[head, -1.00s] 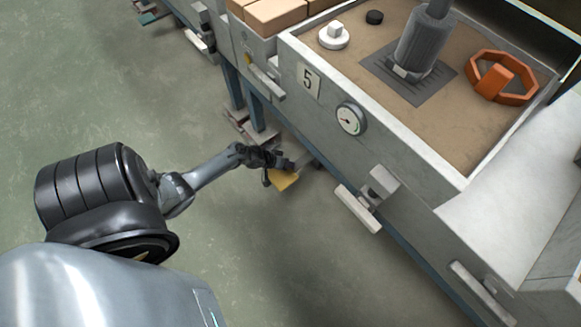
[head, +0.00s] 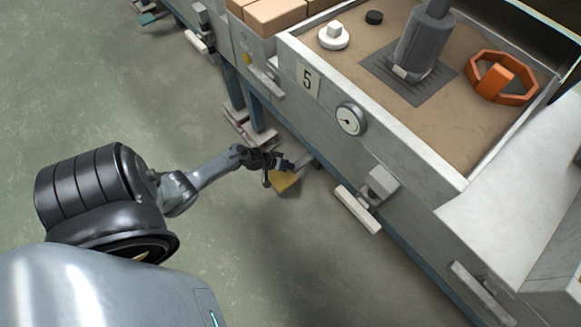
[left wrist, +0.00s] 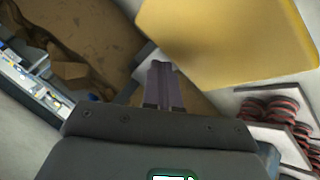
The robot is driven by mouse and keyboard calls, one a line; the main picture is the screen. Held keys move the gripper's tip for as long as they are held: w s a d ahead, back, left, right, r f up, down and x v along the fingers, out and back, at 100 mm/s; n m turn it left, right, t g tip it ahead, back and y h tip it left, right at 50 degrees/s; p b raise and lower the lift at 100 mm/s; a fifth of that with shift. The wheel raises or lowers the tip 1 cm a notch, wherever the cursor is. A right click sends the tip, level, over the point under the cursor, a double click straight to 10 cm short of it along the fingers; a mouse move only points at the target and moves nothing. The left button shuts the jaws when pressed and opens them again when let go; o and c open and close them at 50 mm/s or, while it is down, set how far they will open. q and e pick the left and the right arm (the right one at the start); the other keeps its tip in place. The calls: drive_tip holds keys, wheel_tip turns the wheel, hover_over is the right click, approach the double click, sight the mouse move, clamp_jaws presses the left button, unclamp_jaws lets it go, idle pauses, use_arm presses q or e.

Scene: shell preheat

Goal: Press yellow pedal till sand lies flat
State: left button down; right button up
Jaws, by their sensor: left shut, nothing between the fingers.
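The yellow pedal (head: 285,183) is low down, near the floor at the foot of the grey bench marked 5. In the left wrist view the pedal (left wrist: 225,38) is a large yellow plate along the top. My left gripper (head: 284,164) is beside the pedal in the head view, its fingers partly lost against the dark hand. In the left wrist view its fingers (left wrist: 163,82) are together and empty, close to the pedal's edge; I cannot tell whether they touch it. Brown sand (head: 455,125) fills the bench-top box and looks mostly level. My right gripper is out of view.
A grey cylinder (head: 419,45) stands on a dark grate in the sand, with an orange handwheel (head: 501,77) beside it. A gauge (head: 350,119) and a pale handle bar (head: 357,209) stick out from the bench front. The green floor (head: 300,260) in front is clear.

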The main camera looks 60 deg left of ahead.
use_arm(q)
drive_tip(key=shift+s+f, duration=0.1)
drive_tip(key=shift+f, duration=1.05)
idle(0.6)
drive_tip(key=shift+f, duration=0.6)
idle(0.6)
